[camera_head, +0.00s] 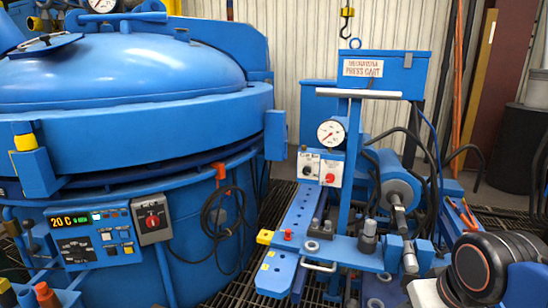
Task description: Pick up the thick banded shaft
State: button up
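I cannot tell for certain which part is the thick banded shaft. A short dark stepped cylinder (368,240) stands upright on the right side of the blue press cart (343,252). A small grey cylindrical piece (410,260) shows just to its right, near a horizontal blue cylinder (398,182) with a metal rod. My gripper is not in view. A black rounded joint with an orange ring at the lower right looks like part of my arm.
A large blue pit furnace (130,130) with a lid and control panel fills the left. A hook (346,20) hangs above the cart. Hoses and cables loop behind the cart's right side. Dark floor grating (240,290) shows between furnace and cart.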

aim_at(411, 265)
jog(key=k+l, duration=0.1)
jog(key=l, duration=0.4)
jog(key=k+l, duration=0.15)
jog(key=l, duration=0.35)
jog(key=k+l+z, duration=0.1)
jog(key=l, duration=0.35)
